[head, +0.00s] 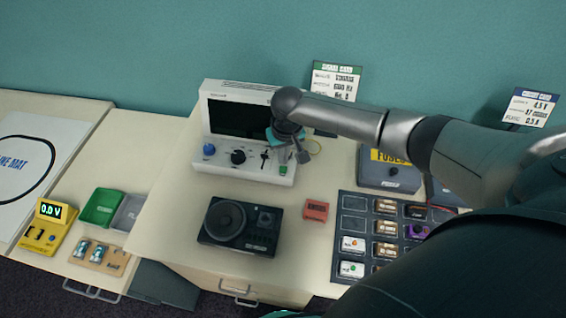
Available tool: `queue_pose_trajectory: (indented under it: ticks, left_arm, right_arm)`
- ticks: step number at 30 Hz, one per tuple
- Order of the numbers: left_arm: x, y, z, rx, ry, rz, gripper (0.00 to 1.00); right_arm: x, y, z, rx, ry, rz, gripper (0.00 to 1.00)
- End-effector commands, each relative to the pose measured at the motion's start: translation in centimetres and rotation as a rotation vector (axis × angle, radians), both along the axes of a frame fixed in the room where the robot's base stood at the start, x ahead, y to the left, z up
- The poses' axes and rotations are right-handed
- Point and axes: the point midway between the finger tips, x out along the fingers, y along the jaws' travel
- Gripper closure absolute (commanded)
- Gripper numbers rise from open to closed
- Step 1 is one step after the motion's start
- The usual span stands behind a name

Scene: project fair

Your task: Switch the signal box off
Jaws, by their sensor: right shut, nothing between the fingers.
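The signal box (210,160) is a white console on the table, left of centre in the head view. Its dark screen (238,119) shows no visible trace. Its front panel has a blue knob (209,149), a black knob (238,157), a small black lever or slider (264,157) and a green button or switch (283,169). My right gripper (302,155) is shut and empty over the right end of the panel, close to the green control. I cannot tell whether it touches the box. My right wrist hides the box's upper right part. My left gripper is not in view.
A black speaker unit (262,239) and a red block (316,210) stand in front. A dark parts tray (345,222) and a fuse box (372,178) lie right, partly behind my arm. A card stand (337,80) is behind. A yellow meter (44,231) is far left.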

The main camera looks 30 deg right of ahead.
Motion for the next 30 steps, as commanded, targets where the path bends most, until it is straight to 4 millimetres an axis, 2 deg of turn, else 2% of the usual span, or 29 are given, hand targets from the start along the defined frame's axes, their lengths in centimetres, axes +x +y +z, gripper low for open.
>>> queue_pose_trajectory:
  ticks: [1, 17, 25, 30]
  left_arm:
    - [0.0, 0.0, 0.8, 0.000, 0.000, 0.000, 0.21]
    - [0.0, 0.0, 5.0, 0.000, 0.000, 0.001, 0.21]
    - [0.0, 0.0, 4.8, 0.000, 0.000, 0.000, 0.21]
    - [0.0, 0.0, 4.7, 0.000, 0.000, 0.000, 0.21]
  right_arm:
    - [0.0, 0.0, 0.7, 0.000, 0.000, 0.000, 1.00]
    - [0.0, 0.0, 4.3, 0.000, 0.000, 0.000, 1.00]
    - [0.0, 0.0, 6.1, 0.000, -0.001, 0.001, 1.00]
    - [0.0, 0.0, 6.5, 0.001, -0.001, 0.000, 1.00]
